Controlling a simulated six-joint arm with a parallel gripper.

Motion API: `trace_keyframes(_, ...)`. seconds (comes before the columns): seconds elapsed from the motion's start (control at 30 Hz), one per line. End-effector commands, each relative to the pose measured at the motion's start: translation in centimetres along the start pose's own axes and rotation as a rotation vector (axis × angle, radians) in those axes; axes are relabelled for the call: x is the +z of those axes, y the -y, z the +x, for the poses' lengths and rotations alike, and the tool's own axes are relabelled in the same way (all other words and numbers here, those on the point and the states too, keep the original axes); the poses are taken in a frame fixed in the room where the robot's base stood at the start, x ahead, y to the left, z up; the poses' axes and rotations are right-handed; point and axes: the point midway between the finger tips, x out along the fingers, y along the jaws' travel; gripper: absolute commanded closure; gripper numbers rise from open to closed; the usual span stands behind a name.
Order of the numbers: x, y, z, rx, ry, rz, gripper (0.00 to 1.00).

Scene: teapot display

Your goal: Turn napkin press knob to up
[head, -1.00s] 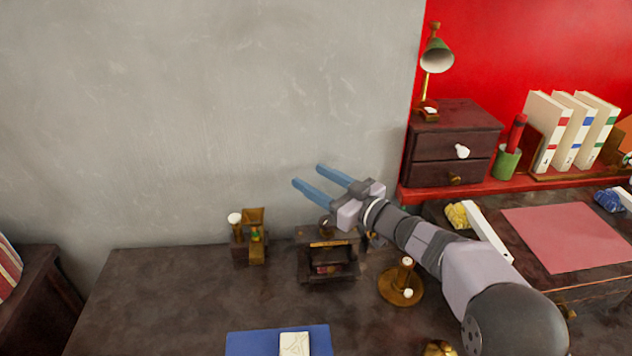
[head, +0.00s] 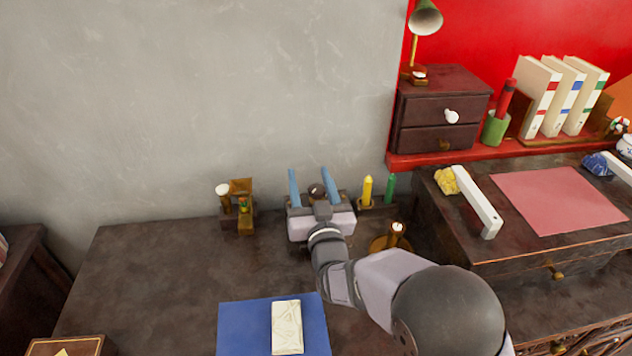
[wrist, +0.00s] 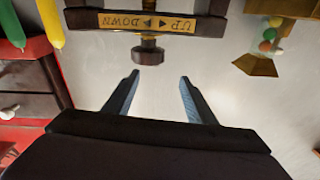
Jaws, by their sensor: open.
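The napkin press is mostly hidden behind my gripper in the head view. In the wrist view the press (wrist: 205,22) appears upside down at the top. Its brass label (wrist: 146,22) reads UP and DOWN with two arrows. The dark round knob (wrist: 148,52) sits on a short stem beside the label. The knob also shows in the head view (head: 317,190) between the fingers. My gripper (head: 310,172) is open and empty. In the wrist view its blue fingertips (wrist: 159,76) lie either side of the knob's line, just short of it, with no contact visible.
A small brass dispenser (head: 238,205) stands left of the press. Yellow (head: 368,190) and green candle-like sticks stand to its right, near a brass stand (head: 398,232). A blue mat (head: 235,315) with a white block lies in front. The wall is behind.

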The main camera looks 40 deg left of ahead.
Motion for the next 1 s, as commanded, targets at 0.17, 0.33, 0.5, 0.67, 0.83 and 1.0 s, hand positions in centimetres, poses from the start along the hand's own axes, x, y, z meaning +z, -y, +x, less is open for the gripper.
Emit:
trace_keyframes(0.17, 2.0, -1.4, -2.1, 0.114, 0.047, -0.045, 0.49)
trace_keyframes(0.33, 3.4, -1.5, -3.2, 0.144, 0.091, -0.086, 0.49)
trace_keyframes(0.5, 3.6, -1.6, -3.2, 0.15, 0.097, -0.091, 0.49)
trace_keyframes(0.67, 3.7, -1.7, -2.5, 0.15, 0.096, -0.09, 0.49)
trace_keyframes(0.83, 3.8, -2.0, -0.8, 0.15, 0.096, -0.09, 0.49)
trace_keyframes(1.0, 3.9, -2.3, 1.2, 0.15, 0.094, -0.089, 0.49)
